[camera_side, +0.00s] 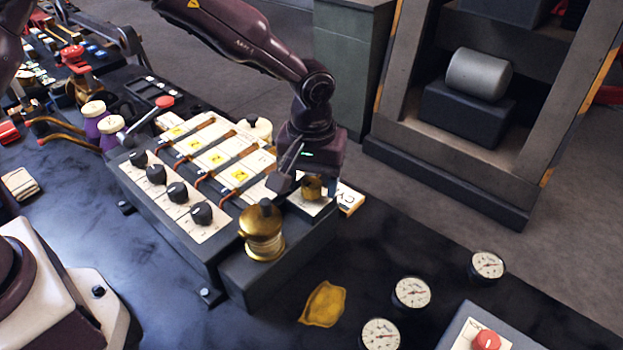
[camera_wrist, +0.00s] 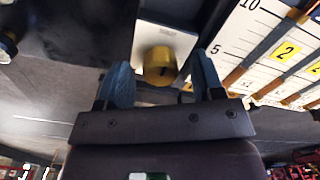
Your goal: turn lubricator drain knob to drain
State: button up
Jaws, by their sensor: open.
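A small brass knob (camera_side: 311,187) stands on a cream plate at the back right end of the dark console, taken as the lubricator drain knob. In the wrist view the same knob (camera_wrist: 159,63) shows a dark mark on its face, and the small print on its plate is unreadable. My gripper (camera_side: 307,188) points down over the knob. In the wrist view my gripper (camera_wrist: 160,61) is open, its blue-grey fingers on either side of the knob with gaps showing. A brass lubricator cup (camera_side: 262,235) with a black top stands in front of the knob.
Several black knobs (camera_side: 178,192) line the console's front left, with numbered cream scales (camera_side: 240,177) behind them. Several gauges (camera_side: 411,292) and a red button (camera_side: 487,340) lie right.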

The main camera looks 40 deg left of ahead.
jog(key=shift+f, duration=0.15)
jog(key=c, duration=0.9)
